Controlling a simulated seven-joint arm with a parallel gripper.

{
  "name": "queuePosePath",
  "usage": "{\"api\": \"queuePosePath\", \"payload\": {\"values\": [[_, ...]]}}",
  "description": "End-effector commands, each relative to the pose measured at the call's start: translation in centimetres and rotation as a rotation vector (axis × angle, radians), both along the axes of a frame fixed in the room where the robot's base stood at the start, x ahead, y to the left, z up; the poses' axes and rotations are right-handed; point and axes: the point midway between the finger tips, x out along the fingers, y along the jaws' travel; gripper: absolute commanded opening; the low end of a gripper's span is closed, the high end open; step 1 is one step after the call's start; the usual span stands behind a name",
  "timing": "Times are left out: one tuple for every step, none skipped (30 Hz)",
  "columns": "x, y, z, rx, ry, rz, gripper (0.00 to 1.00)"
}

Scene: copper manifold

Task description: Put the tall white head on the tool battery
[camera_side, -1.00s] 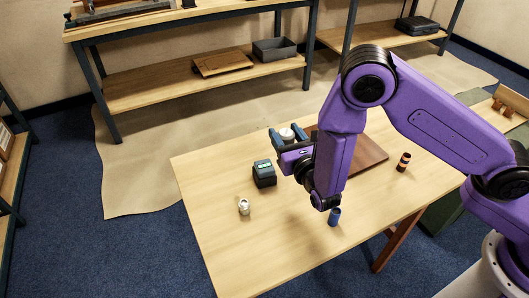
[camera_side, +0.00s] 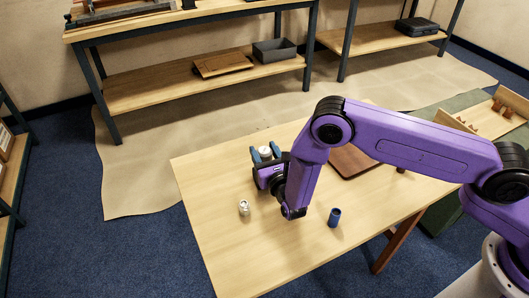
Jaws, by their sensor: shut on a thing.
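My gripper (camera_side: 265,155) is at the far left part of the wooden table, its two blue fingers shut on the white head (camera_side: 264,151). Only the round white top of the head shows between the fingers. The tool battery, a dark block with a green-marked top in the earlier view, is now hidden behind my gripper and wrist. The gripper is at or above the battery's place. I cannot tell whether the head touches the battery.
A small silver-white fitting (camera_side: 243,207) stands on the table left of my wrist. A blue cylinder (camera_side: 334,217) stands near the front edge. A brown board (camera_side: 355,161) lies behind my arm. The table's front left (camera_side: 245,255) is clear.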

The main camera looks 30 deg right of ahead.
Motion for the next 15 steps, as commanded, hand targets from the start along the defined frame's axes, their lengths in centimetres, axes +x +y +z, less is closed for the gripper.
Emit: {"api": "queuePosePath", "payload": {"values": [[0.01, 0.03, -0.12, 0.001, -0.002, 0.000, 0.18], [0.01, 0.03, -0.15, 0.001, -0.002, 0.000, 0.18], [0.01, 0.04, -0.14, 0.002, -0.002, 0.000, 0.18], [0.01, 0.04, -0.13, 0.002, -0.002, 0.000, 0.18], [0.01, 0.04, -0.12, 0.002, -0.002, 0.000, 0.18], [0.01, 0.04, -0.12, 0.002, -0.002, 0.000, 0.18], [0.01, 0.04, -0.12, 0.002, -0.002, 0.000, 0.18], [0.00, 0.04, -0.12, 0.002, -0.002, 0.000, 0.18], [0.00, 0.04, -0.16, 0.001, -0.002, 0.000, 0.18], [0.00, 0.04, -0.22, 0.001, -0.002, 0.000, 0.18], [0.00, 0.04, -0.30, 0.001, -0.002, 0.000, 0.18], [0.00, 0.04, -0.42, 0.001, -0.002, 0.000, 0.18], [-0.01, 0.04, -0.40, 0.001, -0.001, 0.001, 0.61], [-0.01, 0.04, -0.39, 0.001, -0.001, 0.001, 0.71], [-0.01, 0.04, -0.38, 0.001, -0.001, 0.001, 0.77]]}}
